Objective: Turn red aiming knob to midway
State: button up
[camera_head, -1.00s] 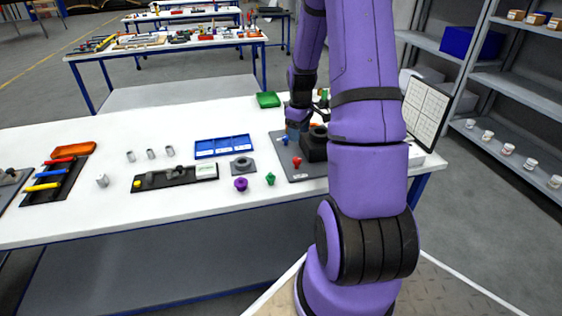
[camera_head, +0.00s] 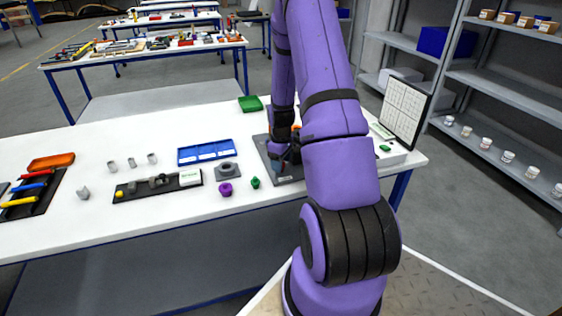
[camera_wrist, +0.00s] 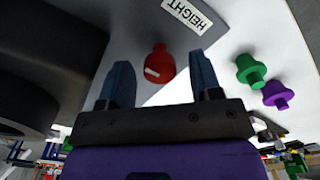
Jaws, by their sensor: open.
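The red aiming knob (camera_wrist: 160,62) shows in the wrist view, with a white mark on its lower left side. It stands on a grey plate (camera_wrist: 132,25), beside a label reading HEIGHT (camera_wrist: 193,14). My gripper (camera_wrist: 162,80) is open, with one blue finger on each side of the knob and a visible gap to each. The knob looks to lie between or just beyond the fingertips; I cannot tell the exact depth. In the head view my arm hides the knob, and my gripper (camera_head: 282,150) is over the grey plate (camera_head: 268,160), mostly hidden.
A green knob (camera_head: 255,182) and a purple knob (camera_head: 225,189) stand left of the plate on the white table. A large dark rounded part (camera_wrist: 45,60) is close on the left in the wrist view. A blue tray (camera_head: 205,151) and a white panel (camera_head: 402,112) are nearby.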

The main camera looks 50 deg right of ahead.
jog(key=c, duration=0.9)
jog(key=shift+m, duration=0.3)
jog(key=m, duration=0.3)
jog(key=shift+m, duration=0.4)
jog(key=m, duration=0.9)
jog(key=shift+m, duration=2.3)
